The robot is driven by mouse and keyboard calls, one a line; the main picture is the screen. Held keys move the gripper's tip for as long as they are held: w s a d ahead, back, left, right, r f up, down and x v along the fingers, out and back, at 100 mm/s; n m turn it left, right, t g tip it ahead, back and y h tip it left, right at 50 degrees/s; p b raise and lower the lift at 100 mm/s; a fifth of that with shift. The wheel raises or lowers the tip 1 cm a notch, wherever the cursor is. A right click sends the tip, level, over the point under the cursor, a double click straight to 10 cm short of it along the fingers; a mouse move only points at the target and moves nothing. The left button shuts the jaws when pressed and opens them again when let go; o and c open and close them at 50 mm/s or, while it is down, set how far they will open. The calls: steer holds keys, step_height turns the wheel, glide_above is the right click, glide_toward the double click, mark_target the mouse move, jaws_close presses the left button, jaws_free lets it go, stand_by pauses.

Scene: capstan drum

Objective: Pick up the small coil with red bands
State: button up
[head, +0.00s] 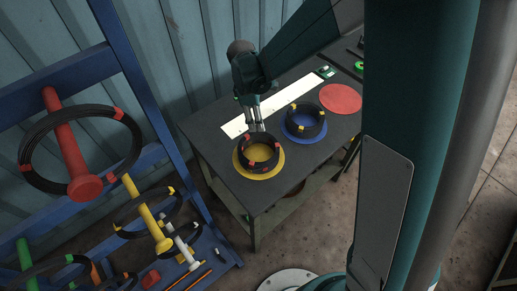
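A small black coil with red bands (261,151) lies flat on a yellow disc (241,165) at the front left of the dark table. My gripper (256,126) points down at the far side of this coil, its fingertips close to the back rim. The view does not show whether they touch the rim or straddle it. The two fingers look near each other, and the gap between them is too small to judge.
A coil with yellow bands (305,122) lies on a blue disc (326,129) to the right. A red disc (341,98) is bare. A white strip (288,100) crosses the table (225,172). A blue rack (130,75) with pegs holds larger coils at left.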

mark_target(260, 133)
steer(key=shift+d+f, duration=0.1)
steer(key=shift+f, duration=0.6)
steer(key=shift+f, duration=0.15)
steer(key=shift+s+d+f, duration=0.1)
steer(key=shift+d+f, duration=0.15)
steer(key=shift+f, duration=0.95)
steer(key=shift+s+d+f, duration=0.1)
steer(key=shift+d+f, duration=0.1)
steer(key=shift+f, duration=1)
steer(key=shift+w, duration=0.1)
jaws_close()
